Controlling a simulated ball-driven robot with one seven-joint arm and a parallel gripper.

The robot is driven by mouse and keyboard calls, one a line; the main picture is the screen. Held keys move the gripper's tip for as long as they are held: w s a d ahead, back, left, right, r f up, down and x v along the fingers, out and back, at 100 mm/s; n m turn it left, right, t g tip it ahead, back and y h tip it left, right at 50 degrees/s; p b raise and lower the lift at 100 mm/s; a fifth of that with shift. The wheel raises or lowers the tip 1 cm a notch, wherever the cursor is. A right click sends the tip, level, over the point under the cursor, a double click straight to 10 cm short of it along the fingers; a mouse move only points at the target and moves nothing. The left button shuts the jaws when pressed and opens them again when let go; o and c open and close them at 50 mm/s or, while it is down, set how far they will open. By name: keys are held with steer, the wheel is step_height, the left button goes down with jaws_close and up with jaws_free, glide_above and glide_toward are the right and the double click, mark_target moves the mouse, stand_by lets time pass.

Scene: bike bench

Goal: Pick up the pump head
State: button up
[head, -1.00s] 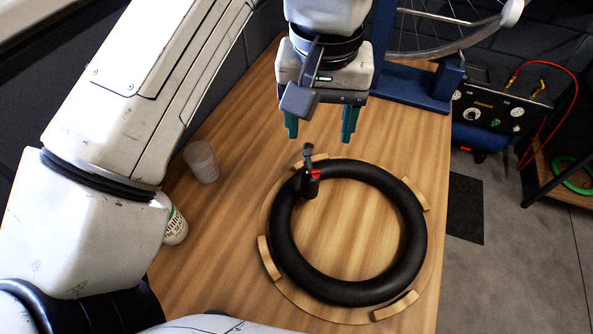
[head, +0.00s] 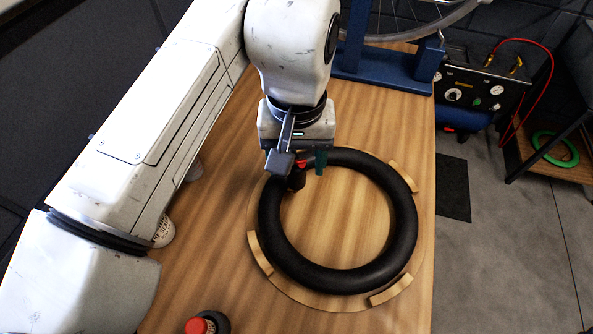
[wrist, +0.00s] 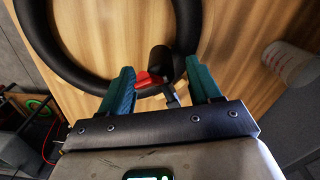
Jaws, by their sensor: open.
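The pump head (head: 296,182), black with a red lever, is at the upper left of the black tyre (head: 270,240). In the wrist view the pump head (wrist: 160,61) shows between the two teal fingers, its red lever near the left finger. My gripper (wrist: 159,70) is open around it, with a visible gap to the right finger. In the head view my gripper (head: 301,166) is low over the pump head and partly covers it. Whether the fingers touch it is unclear.
The tyre lies on a round wooden board (head: 262,276) with raised blocks. A white bottle (head: 163,233) is partly hidden behind my arm. A red-topped object (head: 200,325) is at the bottom edge. A blue stand (head: 385,75) holds a wheel. Bare bench lies left of the board.

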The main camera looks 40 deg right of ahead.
steer(key=shift+f, duration=0.35)
steer(key=shift+c, duration=0.3)
jaws_close()
